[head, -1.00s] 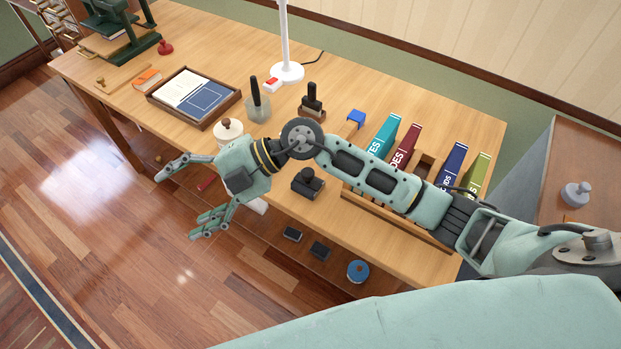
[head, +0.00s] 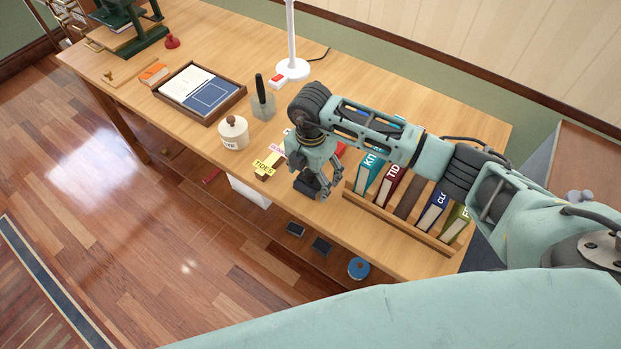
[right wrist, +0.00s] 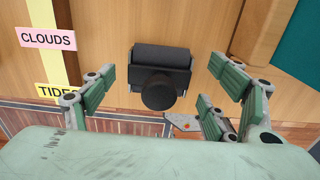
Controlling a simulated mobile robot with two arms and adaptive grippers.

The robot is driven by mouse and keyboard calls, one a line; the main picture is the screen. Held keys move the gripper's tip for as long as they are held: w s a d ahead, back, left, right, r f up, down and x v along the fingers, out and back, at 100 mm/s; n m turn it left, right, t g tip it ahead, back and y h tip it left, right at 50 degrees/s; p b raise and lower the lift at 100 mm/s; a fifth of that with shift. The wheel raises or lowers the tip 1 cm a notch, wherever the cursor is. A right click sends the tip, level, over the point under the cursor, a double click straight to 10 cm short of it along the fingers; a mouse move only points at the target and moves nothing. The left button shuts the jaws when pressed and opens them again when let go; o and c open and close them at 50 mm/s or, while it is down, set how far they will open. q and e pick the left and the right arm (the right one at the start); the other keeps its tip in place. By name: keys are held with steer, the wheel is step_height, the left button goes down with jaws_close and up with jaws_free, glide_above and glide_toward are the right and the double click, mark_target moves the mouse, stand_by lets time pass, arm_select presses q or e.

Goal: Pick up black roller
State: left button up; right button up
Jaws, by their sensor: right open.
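The black roller (head: 306,184) lies on the wooden desk near its front edge, partly hidden by my right gripper (head: 318,190) in the head view. In the right wrist view the black roller (right wrist: 160,62) shows a wide dark body with a round black knob towards me. My right gripper (right wrist: 163,92) is open, with green-padded fingers on the left and right of the roller and gaps on both sides. It does not hold the roller. My left gripper is in neither view.
A book rack (head: 398,224) with several books stands just right of my gripper. Yellow and pink labelled strips (head: 268,162) and a lidded white jar (head: 233,134) lie to the left. A lower shelf with small items (head: 358,268) is below the desk's front edge.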

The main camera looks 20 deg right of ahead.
mark_target(311, 172)
steer(key=shift+f, duration=0.95)
steer(key=c, duration=1.5)
step_height(311, 172, up, 10)
steer(key=shift+r+b, duration=0.1)
steer(key=shift+b, duration=0.85)
steer(key=o, duration=0.9)
steer(key=shift+c, duration=0.2)
steer(key=c, duration=0.5)
